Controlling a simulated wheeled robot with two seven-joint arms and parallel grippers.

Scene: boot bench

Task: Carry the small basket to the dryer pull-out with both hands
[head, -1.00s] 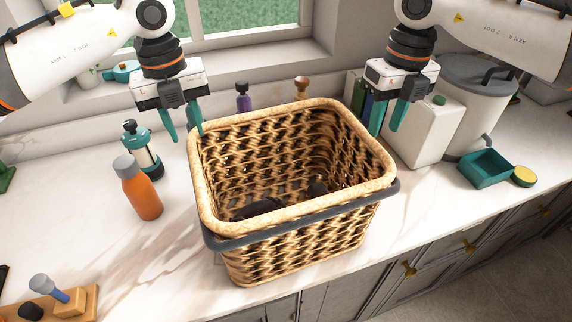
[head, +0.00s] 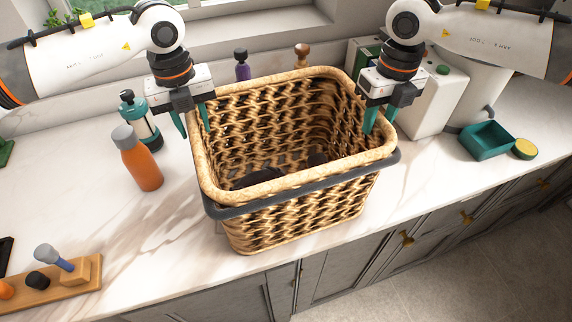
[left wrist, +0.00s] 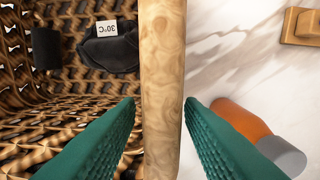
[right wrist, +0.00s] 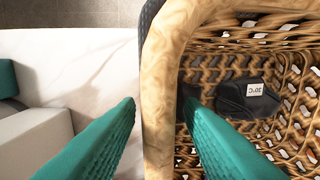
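The small wicker basket (head: 290,222) stands upright on the marble counter, with a pale rim and a dark grey band or handle (head: 300,190) round its front. Dark cloth with a 30°C tag (left wrist: 110,50) lies inside; it also shows in the right wrist view (right wrist: 245,97). My left gripper (head: 192,128) is open over the left rim (left wrist: 162,85), one finger on each side. My right gripper (head: 378,126) is open at the right rim (right wrist: 160,90), with its fingers on either side. Whether any finger touches the rim I cannot tell. I do not make out the dryer pull-out.
An orange bottle (head: 141,165) and a teal-and-black canister (head: 140,118) stand left of the basket. A white box (head: 432,105), a teal tray (head: 487,141) and a yellow round item (head: 524,149) are at right. A wooden board (head: 70,284) lies front left. Grey cabinets are below.

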